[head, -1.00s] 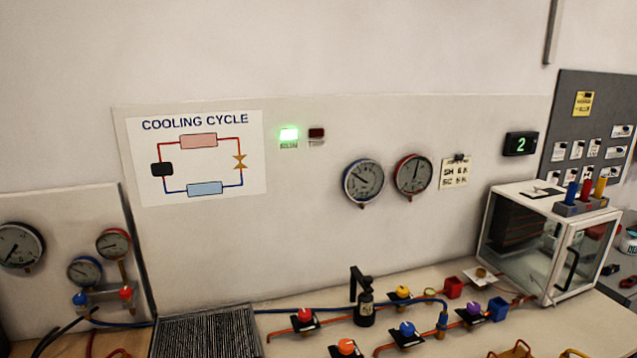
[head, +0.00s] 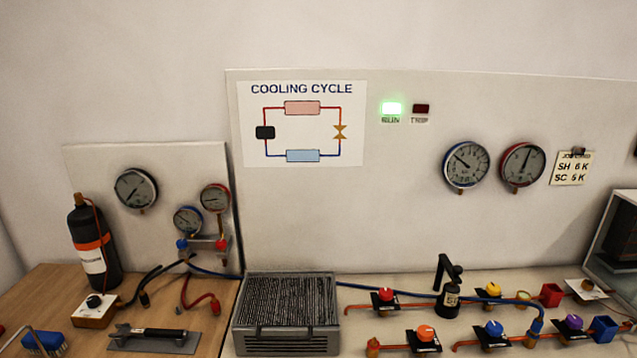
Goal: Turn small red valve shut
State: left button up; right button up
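A small red knob (head: 221,244) sits on the right side of the gauge manifold (head: 205,243), below a red-rimmed gauge (head: 215,198). A small blue knob (head: 182,244) sits on its left side, below a blue-rimmed gauge (head: 188,220). Another red valve knob (head: 386,294) stands on a pipe on the right bench. The frame does not show whether either red valve is open or shut. Neither of my grippers is in view.
A black bottle (head: 92,245) stands at the left of the wooden bench. Hoses (head: 200,296) and a wrench on a grey mat (head: 155,335) lie below the manifold. A grey finned unit (head: 287,312) stands to its right. Orange, yellow, blue and purple knobs fill the right bench.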

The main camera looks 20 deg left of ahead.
aim_at(221, 244)
jog(key=j+u, duration=0.1)
jog(key=u, duration=0.25)
jog(key=j+u, duration=0.1)
jog(key=u, duration=0.25)
jog(key=j+u, duration=0.1)
jog(key=u, duration=0.25)
jog(key=k+j, duration=0.05)
